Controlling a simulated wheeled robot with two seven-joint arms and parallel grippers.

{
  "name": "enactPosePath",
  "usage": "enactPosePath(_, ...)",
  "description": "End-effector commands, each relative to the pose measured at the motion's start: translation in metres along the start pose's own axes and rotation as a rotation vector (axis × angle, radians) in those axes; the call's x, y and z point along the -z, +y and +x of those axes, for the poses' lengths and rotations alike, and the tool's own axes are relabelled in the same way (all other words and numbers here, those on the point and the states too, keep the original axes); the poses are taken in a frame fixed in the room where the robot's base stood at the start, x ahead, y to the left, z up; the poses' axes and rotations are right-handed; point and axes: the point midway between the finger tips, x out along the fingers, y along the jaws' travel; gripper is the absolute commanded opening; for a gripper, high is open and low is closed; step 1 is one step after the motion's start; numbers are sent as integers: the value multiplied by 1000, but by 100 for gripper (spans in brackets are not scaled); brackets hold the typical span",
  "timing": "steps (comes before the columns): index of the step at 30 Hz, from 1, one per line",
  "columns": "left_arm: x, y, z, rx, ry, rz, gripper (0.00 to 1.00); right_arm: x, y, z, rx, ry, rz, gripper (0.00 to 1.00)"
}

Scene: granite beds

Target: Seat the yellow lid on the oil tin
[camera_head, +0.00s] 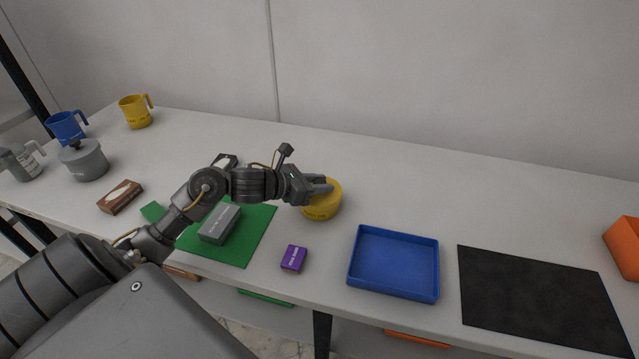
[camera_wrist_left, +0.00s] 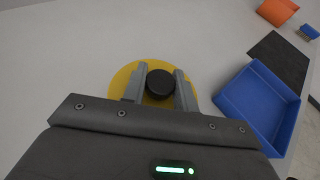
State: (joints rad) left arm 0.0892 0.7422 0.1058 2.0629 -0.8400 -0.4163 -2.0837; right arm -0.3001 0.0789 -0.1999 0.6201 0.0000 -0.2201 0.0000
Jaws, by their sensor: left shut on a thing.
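The yellow lid (camera_wrist_left: 121,80) shows from above in the left wrist view as a round disc with a black knob (camera_wrist_left: 160,84). My left gripper (camera_head: 320,187) is shut on that knob, one finger on each side. In the head view a yellow round body with dark lettering (camera_head: 322,211), apparently the oil tin, shows under the fingers, at the middle of the table. The fingers hide most of its top, so I cannot tell whether the lid touches the tin or is level on it. My right gripper is not in view.
A blue tray (camera_head: 393,289) and a black mat (camera_head: 535,300) lie to the right. A purple box (camera_head: 294,258) is in front. A grey box (camera_head: 220,224) rests on a green mat (camera_head: 255,235) under my arm. A grey lidded pot (camera_head: 85,162) and mugs stand far left.

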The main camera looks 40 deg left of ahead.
Motion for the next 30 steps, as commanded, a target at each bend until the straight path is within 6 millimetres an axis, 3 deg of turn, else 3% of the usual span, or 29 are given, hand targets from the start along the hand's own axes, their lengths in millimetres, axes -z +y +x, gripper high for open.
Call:
enactPosePath(17, 3, 0, 1, 0, 0, 0, 0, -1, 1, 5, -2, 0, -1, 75)
enactPosePath(18, 3, 0, 1, 0, 0, 0, 32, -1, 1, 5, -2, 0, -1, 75)
enactPosePath(21, 3, 0, 1, 0, 0, 0, 46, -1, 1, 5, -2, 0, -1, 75)
enactPosePath(23, 3, 0, 1, 0, 0, 0, 53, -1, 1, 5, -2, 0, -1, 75)
enactPosePath(30, 3, 0, 1, 0, 0, 0, 54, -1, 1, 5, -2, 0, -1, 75)
